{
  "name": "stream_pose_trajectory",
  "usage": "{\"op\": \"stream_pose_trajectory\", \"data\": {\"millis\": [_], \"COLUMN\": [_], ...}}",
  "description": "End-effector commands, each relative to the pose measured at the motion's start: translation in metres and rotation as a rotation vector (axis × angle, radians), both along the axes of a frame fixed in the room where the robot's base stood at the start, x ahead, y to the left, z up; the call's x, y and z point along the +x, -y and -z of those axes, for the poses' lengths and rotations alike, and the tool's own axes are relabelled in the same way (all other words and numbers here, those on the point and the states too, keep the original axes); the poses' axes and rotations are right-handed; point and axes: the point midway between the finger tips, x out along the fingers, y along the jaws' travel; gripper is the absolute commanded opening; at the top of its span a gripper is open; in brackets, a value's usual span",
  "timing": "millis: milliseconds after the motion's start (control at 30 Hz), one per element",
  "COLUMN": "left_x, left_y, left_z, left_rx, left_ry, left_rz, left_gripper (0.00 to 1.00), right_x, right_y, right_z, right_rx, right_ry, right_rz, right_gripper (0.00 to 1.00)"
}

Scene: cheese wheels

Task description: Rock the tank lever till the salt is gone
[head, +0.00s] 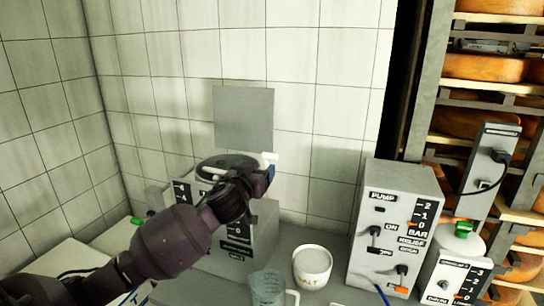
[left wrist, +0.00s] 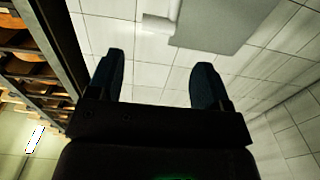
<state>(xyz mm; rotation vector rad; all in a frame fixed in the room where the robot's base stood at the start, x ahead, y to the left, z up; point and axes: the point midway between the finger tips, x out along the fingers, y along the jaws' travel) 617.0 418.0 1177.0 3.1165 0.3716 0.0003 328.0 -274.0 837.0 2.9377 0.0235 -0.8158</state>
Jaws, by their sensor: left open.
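The grey tank unit (head: 262,240) stands against the tiled wall, with a round dark top (head: 226,163) and a numbered scale on its front. My left gripper (head: 268,172) is beside its upper right, partly hiding it. A small white piece (head: 269,157), perhaps the lever's handle, shows right at the fingertips. In the left wrist view my left gripper (left wrist: 156,68) is open with nothing between its fingers. The white piece (left wrist: 158,24) is beyond the fingertips there. A white bowl marked SALT (head: 312,267) stands on the counter; its contents are hard to tell. My right gripper is not in view.
A blank grey panel (head: 243,117) is upright behind the tank. A clear measuring jug (head: 267,287) stands beside the salt bowl. The PUMP box (head: 390,225) and another grey unit (head: 455,270) are at right. Cheese shelves (head: 470,105) rise behind them.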

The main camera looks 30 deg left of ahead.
Motion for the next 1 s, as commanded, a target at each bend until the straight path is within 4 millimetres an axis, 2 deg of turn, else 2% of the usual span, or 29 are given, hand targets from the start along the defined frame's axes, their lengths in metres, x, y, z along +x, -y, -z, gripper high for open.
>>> {"op": "stream_pose_trajectory", "data": {"millis": [300, 533, 733, 1000], "left_x": [0.048, 0.078, 0.091, 0.094], "left_y": [-0.012, -0.018, -0.021, -0.022], "left_z": [-0.002, -0.001, -0.001, 0.000], "left_rx": [0.003, 0.003, 0.002, 0.002], "left_ry": [0.000, 0.000, 0.000, 0.000], "left_rz": [-0.001, 0.001, 0.001, 0.002], "left_gripper": [0.72, 0.72, 0.72, 0.72], "right_x": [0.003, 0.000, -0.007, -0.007], "right_y": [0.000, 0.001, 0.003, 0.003], "right_z": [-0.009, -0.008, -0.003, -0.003], "right_rx": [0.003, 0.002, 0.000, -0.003], "right_ry": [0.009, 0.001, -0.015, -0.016], "right_rz": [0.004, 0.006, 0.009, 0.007], "right_gripper": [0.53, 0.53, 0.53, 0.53]}}
